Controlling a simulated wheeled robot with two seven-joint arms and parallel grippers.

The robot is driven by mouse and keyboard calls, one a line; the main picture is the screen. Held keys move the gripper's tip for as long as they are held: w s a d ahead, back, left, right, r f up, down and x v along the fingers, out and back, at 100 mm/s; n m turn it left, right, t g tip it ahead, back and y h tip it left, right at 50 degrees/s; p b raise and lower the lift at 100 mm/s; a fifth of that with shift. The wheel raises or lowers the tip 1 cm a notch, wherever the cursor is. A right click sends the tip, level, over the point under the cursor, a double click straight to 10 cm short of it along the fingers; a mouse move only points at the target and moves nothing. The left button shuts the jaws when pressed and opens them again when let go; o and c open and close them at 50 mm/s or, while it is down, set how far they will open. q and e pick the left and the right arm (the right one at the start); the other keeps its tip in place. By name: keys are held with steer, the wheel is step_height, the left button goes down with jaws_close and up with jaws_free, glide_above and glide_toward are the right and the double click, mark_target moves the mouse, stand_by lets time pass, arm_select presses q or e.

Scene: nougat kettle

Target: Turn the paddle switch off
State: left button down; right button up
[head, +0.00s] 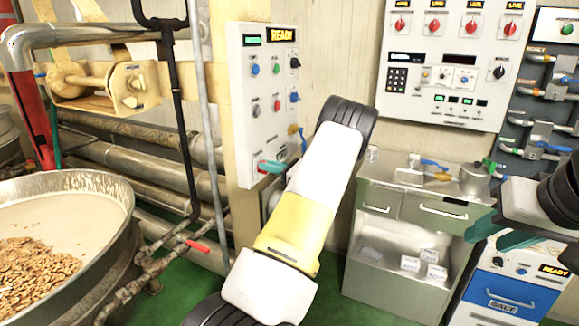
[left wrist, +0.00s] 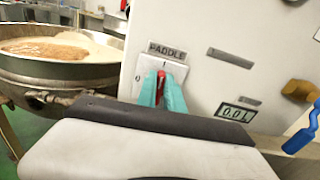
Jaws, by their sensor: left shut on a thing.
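The paddle switch (left wrist: 161,87) shows in the left wrist view as a red handle below a PADDLE label. Its plate has a mark at the top and a 0 at the left. The handle looks roughly upright, but the fingers hide much of it. My left gripper (left wrist: 163,90) has its teal fingers on either side of the handle, shut on it. In the head view my left gripper (head: 271,167) is at the lower part of the white control panel (head: 247,100). My right gripper (head: 495,236) is at the right edge, away from the panel; its finger gap is unclear.
A kettle (head: 125,190) with brown pieces stands at the left, beside pipes and a red-handled valve (head: 198,246). A blue valve handle (left wrist: 300,142) is right of the switch. A grey cabinet (head: 385,245) and a wall panel (head: 445,60) are at the right.

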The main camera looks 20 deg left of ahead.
arm_select(q)
steer(key=n, duration=0.6)
steer(key=s+n, duration=0.1)
steer(key=n, duration=0.2)
steer(key=shift+f, duration=0.2)
steer(key=n, duration=0.4)
steer(key=shift+f+n, duration=0.25)
steer(key=shift+n, duration=0.05)
steer(key=shift+s+f+n, duration=0.1)
steer(key=shift+f+n, duration=0.1)
steer(key=shift+n, duration=1.7)
steer(key=c, duration=1.5)
jaws_free()
steer(key=shift+o, duration=0.2)
